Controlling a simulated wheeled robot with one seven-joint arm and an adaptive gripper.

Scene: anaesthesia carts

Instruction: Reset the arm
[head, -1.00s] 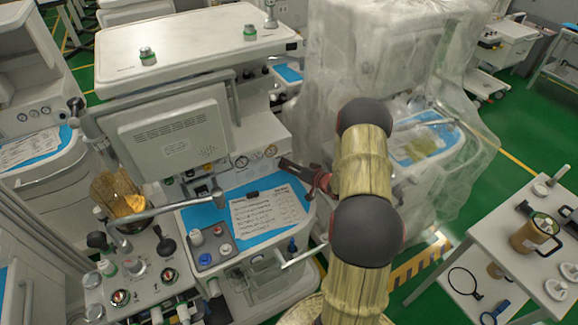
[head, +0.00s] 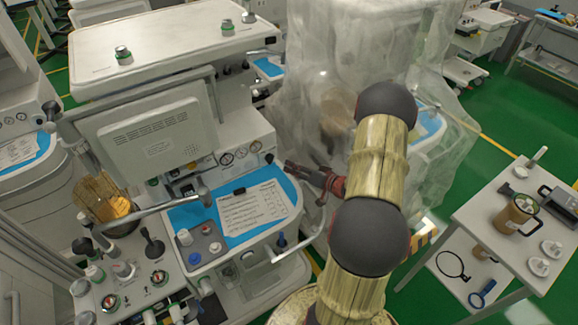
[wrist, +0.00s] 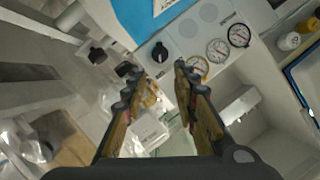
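My arm rises from the bottom of the head view, with dark round joints and wood-patterned links. My gripper (head: 290,168) is at its end, pointing left above the right edge of the blue work surface (head: 182,217) of an anaesthesia cart (head: 150,135). In the wrist view the two fingers of my gripper (wrist: 156,72) stand apart with nothing between them. The gripper is open and empty. Cart gauges (wrist: 217,50) and a dark knob (wrist: 159,51) lie beyond the fingertips.
A printed sheet (head: 252,208) lies on the blue surface. A plastic-draped machine (head: 330,50) stands close behind my arm. At right, a white side table (head: 478,212) holds a brown mug (head: 512,217). Green floor (head: 500,105) is clear between them.

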